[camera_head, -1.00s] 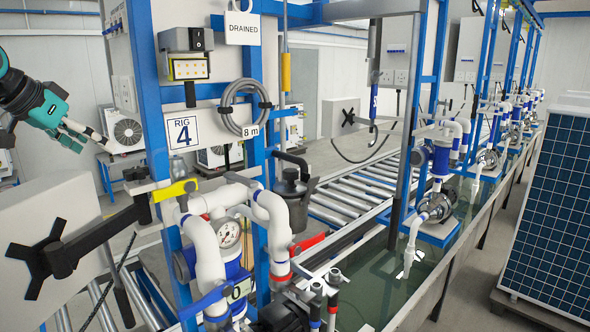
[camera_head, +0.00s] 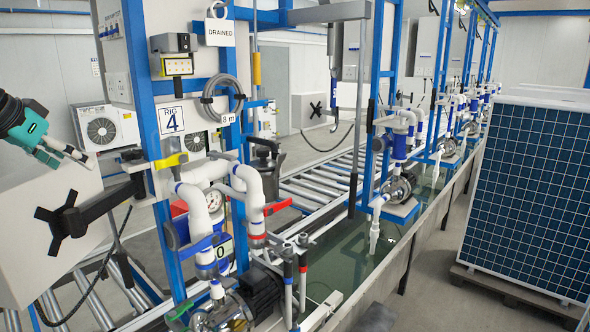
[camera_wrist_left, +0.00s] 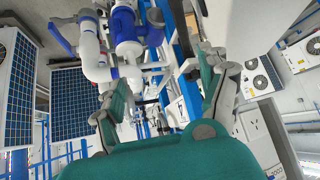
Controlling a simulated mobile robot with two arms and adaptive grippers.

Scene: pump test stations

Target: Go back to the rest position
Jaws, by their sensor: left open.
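My left gripper (camera_head: 78,157) is at the left edge of the head view, a teal and grey hand with pale fingertips. It is held in the air above the grey box with the black star handle (camera_head: 60,222), to the left of the Rig 4 frame. In the left wrist view its two teal fingers (camera_wrist_left: 160,95) are spread apart, with nothing held between them. The Rig 4 pump station (camera_head: 172,120) stands right of the gripper, with white pipes (camera_head: 200,222) and a "DRAINED" tag (camera_head: 220,32). My right gripper is not in view.
A roller conveyor (camera_head: 325,178) and a water trough (camera_head: 355,255) run behind the rig. Grey floor (camera_head: 435,260) lies between.

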